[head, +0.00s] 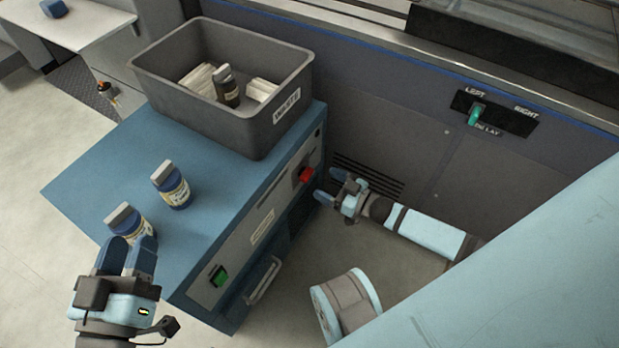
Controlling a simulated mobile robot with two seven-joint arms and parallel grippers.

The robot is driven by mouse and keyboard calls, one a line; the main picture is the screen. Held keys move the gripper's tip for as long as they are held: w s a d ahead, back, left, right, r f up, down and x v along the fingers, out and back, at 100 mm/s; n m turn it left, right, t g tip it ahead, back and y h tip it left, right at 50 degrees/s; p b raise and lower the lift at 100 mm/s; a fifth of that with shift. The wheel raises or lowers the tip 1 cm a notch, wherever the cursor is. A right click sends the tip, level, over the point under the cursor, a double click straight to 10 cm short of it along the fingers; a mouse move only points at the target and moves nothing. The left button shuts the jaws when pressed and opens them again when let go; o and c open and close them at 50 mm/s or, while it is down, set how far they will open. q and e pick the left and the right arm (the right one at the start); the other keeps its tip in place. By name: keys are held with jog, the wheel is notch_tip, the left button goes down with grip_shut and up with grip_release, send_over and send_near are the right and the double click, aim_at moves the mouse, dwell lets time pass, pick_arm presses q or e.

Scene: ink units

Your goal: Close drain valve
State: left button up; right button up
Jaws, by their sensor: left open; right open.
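No part is labelled as a drain valve. A small fitting with an orange top (104,88) is on the side of the unit behind the blue cabinet, and I cannot tell if it is the valve. The blue cabinet's front has a red control (305,174) and a green control (218,276). My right gripper (328,186) is open and empty, just right of the red control and apparently apart from it. My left gripper (130,246) is open at the cabinet's near left corner, just in front of a blue bottle (124,217); I cannot tell if they touch.
A grey bin (212,105) with a dark bottle and pale packs stands on the blue cabinet (95,180). A second blue bottle (172,186) stands nearby. A handle (262,282) juts from the cabinet front. A green switch (475,114) is on the back panel.

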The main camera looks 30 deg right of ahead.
aim_at(311, 176)
jog(key=b+x, duration=0.1)
jog(key=x, duration=0.5)
jog(key=shift+w, duration=0.1)
pick_arm(q)
notch_tip(311, 176, down, 3)
jog(key=shift+d+g, duration=0.1)
jog(key=shift+g, duration=0.5)
pick_arm(e)
jog(key=shift+c, duration=0.2)
jog(key=c, duration=0.9)
